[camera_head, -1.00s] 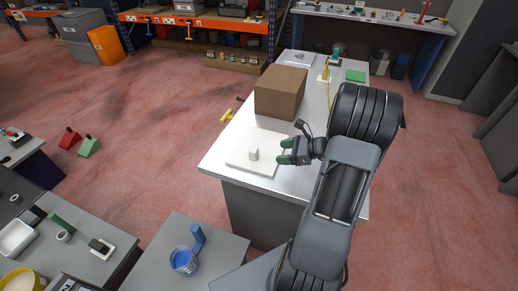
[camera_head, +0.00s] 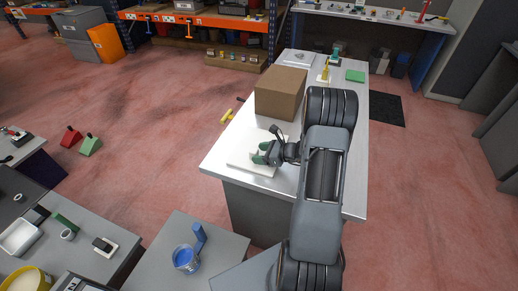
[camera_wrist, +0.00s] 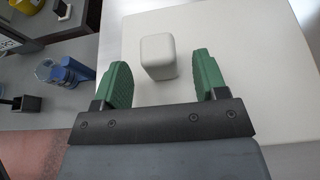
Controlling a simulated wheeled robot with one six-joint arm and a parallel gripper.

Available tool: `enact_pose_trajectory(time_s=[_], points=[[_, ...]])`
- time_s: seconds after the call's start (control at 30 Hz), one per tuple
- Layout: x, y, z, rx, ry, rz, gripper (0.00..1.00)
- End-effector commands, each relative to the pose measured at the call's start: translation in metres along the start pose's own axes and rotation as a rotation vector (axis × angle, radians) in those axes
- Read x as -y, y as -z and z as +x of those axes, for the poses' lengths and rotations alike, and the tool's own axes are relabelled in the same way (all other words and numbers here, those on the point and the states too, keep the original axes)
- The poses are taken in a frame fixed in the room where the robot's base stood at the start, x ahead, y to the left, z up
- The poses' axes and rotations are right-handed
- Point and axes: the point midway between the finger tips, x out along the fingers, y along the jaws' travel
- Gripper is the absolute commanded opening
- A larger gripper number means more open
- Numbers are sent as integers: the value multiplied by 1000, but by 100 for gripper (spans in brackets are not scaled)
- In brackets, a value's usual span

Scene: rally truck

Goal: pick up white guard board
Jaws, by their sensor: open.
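The white guard board (camera_head: 242,161) lies flat near the front left corner of the light-topped workbench. It also fills much of the wrist view (camera_wrist: 270,55). A small white rounded block (camera_wrist: 158,56) stands up from the board like a handle. My gripper (camera_head: 259,154) is over the board with its green fingertips pointing left. In the wrist view my gripper (camera_wrist: 163,82) is open, with one finger on each side of the block's line. The block lies just ahead of and between the fingertips, with a gap on both sides. In the head view my gripper hides the block.
A brown cardboard box (camera_head: 279,93) stands on the workbench (camera_head: 343,180) behind the board. A green block (camera_head: 355,76) and a yellow tool (camera_head: 325,73) lie farther back. A lower grey table with a blue cup (camera_head: 186,259) is in front.

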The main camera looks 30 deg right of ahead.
Motion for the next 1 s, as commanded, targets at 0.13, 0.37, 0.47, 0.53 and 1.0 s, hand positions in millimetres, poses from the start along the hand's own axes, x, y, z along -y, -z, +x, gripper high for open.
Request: enact_pose_trajectory(time_s=[0.13, 0.37, 0.47, 0.53, 1.0], points=[[0, -1, 17, -1, -1, -1, 66], [0, 0, 25, 0, 1, -1, 66], [0, 0, 24, 0, 1, -1, 66], [0, 0, 24, 0, 1, -1, 62], [0, 0, 24, 0, 1, -1, 17]])
